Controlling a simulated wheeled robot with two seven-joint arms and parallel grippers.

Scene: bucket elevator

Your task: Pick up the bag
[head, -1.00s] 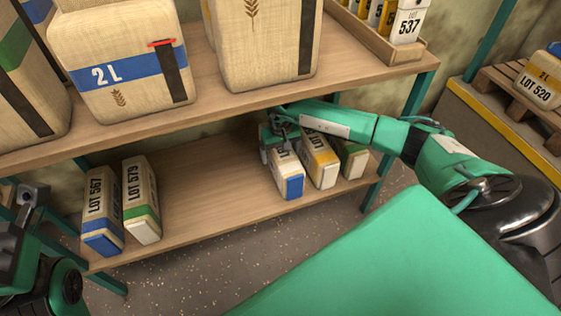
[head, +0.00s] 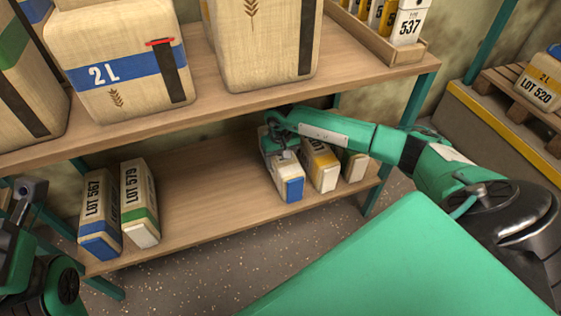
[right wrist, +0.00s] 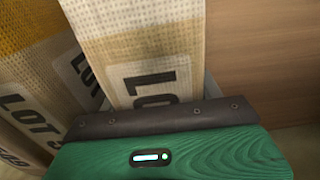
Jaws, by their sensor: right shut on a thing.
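A pale woven bag with a blue lower band (head: 292,190) stands at the front of the lower shelf, right of its middle. My right gripper (head: 284,146) is shut on this bag near its upper part and hides much of its label. In the right wrist view the bag (right wrist: 140,45) rises from behind the dark jaw edge, with "LO" of its label showing. I cannot tell whether its base is clear of the shelf. My left gripper (head: 32,190) is at the left edge, away from the bags, and its jaws do not show clearly.
A yellow-banded bag (head: 321,169) stands close on the right, with another bag (head: 354,165) beyond it. Bags LOT 567 (head: 98,215) and LOT 579 (head: 140,205) stand at the left. The upper shelf (head: 150,118) overhangs closely. The lower shelf's middle is clear.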

